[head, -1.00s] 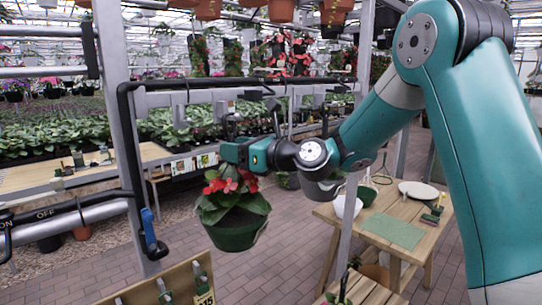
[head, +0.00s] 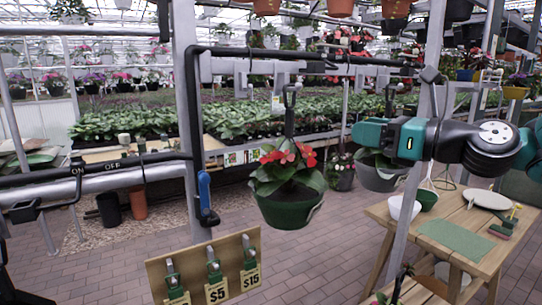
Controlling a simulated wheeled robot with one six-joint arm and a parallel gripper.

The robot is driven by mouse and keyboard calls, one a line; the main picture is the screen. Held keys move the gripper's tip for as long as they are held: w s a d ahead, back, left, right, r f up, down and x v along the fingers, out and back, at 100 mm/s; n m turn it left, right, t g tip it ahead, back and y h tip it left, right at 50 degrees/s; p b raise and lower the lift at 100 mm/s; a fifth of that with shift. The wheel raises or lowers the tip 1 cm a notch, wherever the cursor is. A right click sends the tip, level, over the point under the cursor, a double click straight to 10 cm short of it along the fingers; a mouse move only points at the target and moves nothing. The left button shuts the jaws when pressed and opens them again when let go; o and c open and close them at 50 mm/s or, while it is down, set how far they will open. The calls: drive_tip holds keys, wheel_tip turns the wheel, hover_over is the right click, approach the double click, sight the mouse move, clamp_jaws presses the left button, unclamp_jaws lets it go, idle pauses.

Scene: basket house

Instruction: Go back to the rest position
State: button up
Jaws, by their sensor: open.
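My gripper (head: 358,134) shows in the head view, right of centre, below the dark overhead rail. It is teal and black, points left, and is open with nothing in it. A green hanging basket (head: 288,211) with red flowers (head: 288,154) hangs upright to its left, from a dark hanger (head: 290,112) under the rail. A clear gap lies between the gripper and the hanger. Most of my arm is out of view at the right.
A second basket (head: 380,178) hangs behind my gripper. A wooden table (head: 390,213) with bowls and a green mat is at the lower right. A price board (head: 238,285) is in front. Brick floor is open between.

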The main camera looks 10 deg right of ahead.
drive_tip(key=s+a+f+n+g+b, duration=0.3)
drive_tip(key=s+a+f+n+g, duration=0.45)
drive_tip(key=a+f+n, duration=0.65)
drive_tip(key=s+f+n+g+h+b, duration=0.1)
drive_tip(key=s+f+n+g+h, duration=0.2)
drive_tip(key=s+n, duration=0.4)
drive_tip(key=s+f+n+g+h+b, duration=0.2)
drive_tip(key=s+f+n, duration=0.3)
drive_tip(key=n, duration=0.9)
drive_tip(key=s+g+h, duration=0.1)
drive_tip(key=s, duration=0.1)
drive_tip(key=shift+s+f+n+g+h, duration=0.15)
drive_tip(key=shift+s+n+g+h, duration=0.15)
drive_tip(key=shift+g+h, duration=0.1)
